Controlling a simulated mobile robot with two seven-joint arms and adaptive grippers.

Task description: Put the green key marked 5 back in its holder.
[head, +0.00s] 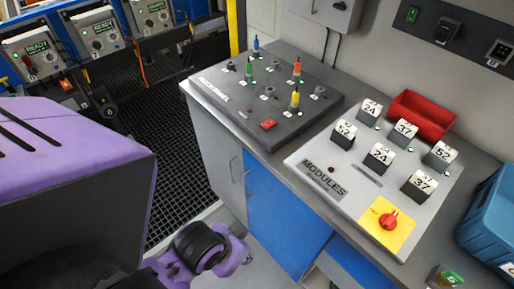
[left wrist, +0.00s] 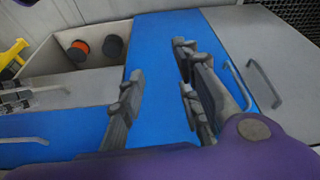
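A small block with a green face marked 5 (head: 450,277) lies on the bench at the bottom right of the head view, partly cut off by the picture edge. A dark grey key panel (head: 225,100) holds upright keys: blue (head: 256,45), green (head: 249,70), orange (head: 297,68) and yellow (head: 295,98). Its other sockets, such as the one at the right (head: 320,90), show no coloured key. My left gripper (left wrist: 160,85) is open and empty, in front of blue cabinet doors in the left wrist view. My right gripper is not in view.
A MODULES panel (head: 315,178) with several numbered blocks and a red knob (head: 389,220) is beside the key panel. A red bin (head: 421,115) stands behind it and a blue bin (head: 490,215) at the right. An open drawer (left wrist: 55,60) shows in the left wrist view.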

